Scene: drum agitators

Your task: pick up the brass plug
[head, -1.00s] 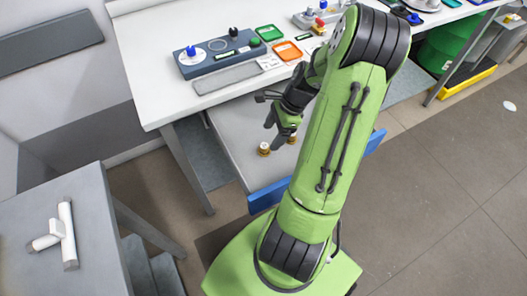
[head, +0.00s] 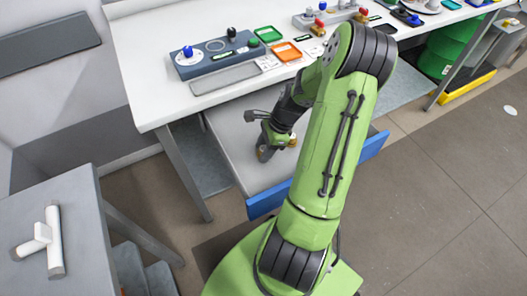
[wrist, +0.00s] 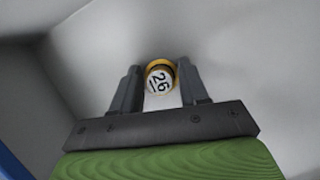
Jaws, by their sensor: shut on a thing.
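The brass plug (wrist: 160,65) shows in the wrist view with a yellow rim and a white top marked "26". It sits between the two dark fingers of my gripper (wrist: 160,90), which is shut on it. In the head view my gripper (head: 265,151) reaches down into the open drawer (head: 228,122) around the plug, which is mostly hidden there. A second small brass-coloured piece (head: 292,140) stands in the drawer just right of my gripper, partly hidden by my arm.
The drawer's blue front (head: 268,200) stands pulled out below the white bench (head: 150,85). On the bench are a blue-grey control box (head: 216,55), a grey tray (head: 225,78), and green and orange trays. A grey table (head: 80,215) with a white T-shaped fitting (head: 50,240) stands at the left.

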